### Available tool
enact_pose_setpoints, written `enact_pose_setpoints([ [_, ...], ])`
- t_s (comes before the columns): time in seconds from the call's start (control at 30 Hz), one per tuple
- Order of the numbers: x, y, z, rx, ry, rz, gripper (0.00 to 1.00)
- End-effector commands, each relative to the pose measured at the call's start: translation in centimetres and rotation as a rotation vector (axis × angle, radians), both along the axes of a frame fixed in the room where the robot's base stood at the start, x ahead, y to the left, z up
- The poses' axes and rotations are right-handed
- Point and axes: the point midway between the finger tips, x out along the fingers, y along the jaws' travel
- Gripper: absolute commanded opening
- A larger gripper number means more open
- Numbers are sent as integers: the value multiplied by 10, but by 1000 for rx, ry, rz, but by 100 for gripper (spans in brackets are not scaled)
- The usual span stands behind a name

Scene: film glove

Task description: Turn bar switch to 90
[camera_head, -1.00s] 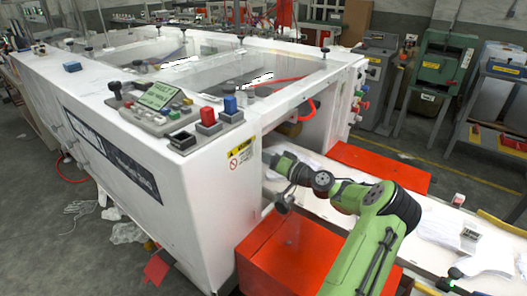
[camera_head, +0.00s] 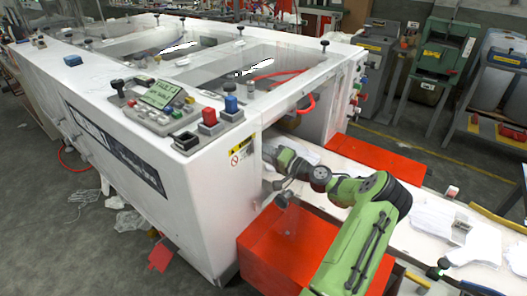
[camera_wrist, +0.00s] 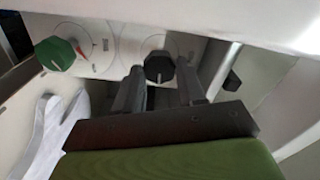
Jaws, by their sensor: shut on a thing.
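In the wrist view, a black knob (camera_wrist: 159,67), which looks like the bar switch, sits on a white panel (camera_wrist: 112,42). My gripper (camera_wrist: 159,78) has its two dark fingers on either side of this knob, shut on it. The knob's exact angle is hard to read. A green knob (camera_wrist: 55,53) with a red pointer mark beside it is on the same panel, to the left and apart from the fingers. In the head view, my arm reaches into the opening of the white machine (camera_head: 200,200); its wall hides the fingers and the knobs.
A white overhang (camera_wrist: 230,15) crosses the top of the wrist view, close above the panel. A white glove (camera_wrist: 55,135) shows at lower left. In the head view, red boxes (camera_head: 285,250) flank a white conveyor (camera_head: 345,165) under my arm. A button console (camera_head: 170,110) tops the machine.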

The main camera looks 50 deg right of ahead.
Motion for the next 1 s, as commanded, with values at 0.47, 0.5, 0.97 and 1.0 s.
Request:
enact_pose_setpoints([
  [0.47, 0, 0, -1, 0, 1, 0, 65],
  [0.5, 0, 0, -1, 0, 1, 0, 65],
  [0.97, -57, -6, 0, 2, 2, -5, 65],
  [1.0, -69, -8, 0, 1, 3, -7, 65],
])
